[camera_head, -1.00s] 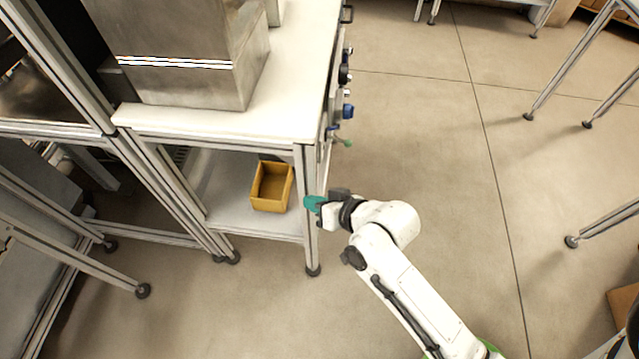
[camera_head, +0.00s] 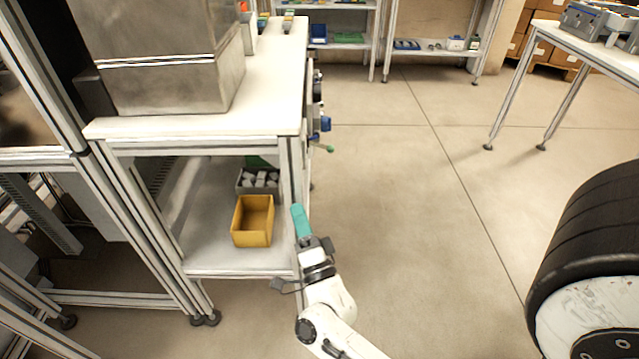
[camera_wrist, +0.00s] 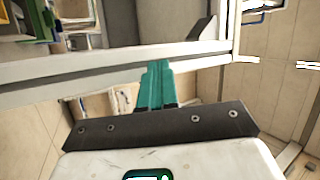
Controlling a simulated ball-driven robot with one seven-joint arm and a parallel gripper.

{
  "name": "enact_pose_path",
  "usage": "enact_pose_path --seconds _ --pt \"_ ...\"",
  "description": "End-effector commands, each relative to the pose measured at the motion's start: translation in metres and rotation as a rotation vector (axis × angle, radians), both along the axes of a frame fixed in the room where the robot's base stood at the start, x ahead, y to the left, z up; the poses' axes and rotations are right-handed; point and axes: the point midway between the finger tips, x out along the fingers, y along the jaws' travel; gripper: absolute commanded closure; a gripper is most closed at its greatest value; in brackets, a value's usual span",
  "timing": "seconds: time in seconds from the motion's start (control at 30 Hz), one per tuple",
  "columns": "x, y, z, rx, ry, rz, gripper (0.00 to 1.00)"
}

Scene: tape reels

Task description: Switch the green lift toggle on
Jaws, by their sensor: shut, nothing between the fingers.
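The green lift toggle (camera_head: 324,148) shows as a small green-tipped lever sticking out to the right from the side of the workbench. It sits below a blue knob (camera_head: 325,123). My gripper (camera_head: 297,210), with teal fingers, is below and to the left of the lever in the head view, close to the bench's front leg and apart from the lever. Its fingers are shut together and empty. In the wrist view the shut gripper (camera_wrist: 158,68) points toward a pale bench rail (camera_wrist: 60,68). I cannot make out the toggle there.
The workbench (camera_head: 270,100) carries a large metal box (camera_head: 165,80). A yellow bin (camera_head: 252,222) and a grey bin (camera_head: 258,180) stand on its lower shelf. The floor (camera_head: 420,190) beside the bench is clear.

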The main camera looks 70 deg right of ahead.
Motion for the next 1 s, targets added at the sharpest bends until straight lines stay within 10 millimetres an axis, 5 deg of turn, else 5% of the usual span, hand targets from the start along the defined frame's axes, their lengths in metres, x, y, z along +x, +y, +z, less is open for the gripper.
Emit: enact_pose_path --seconds 0.4,1.0 --pt "-0.063 -0.031 -0.033 0.037 -0.277 -0.231 1.00" --pt "-0.063 -0.042 -0.024 0.036 -0.295 -0.245 1.00"
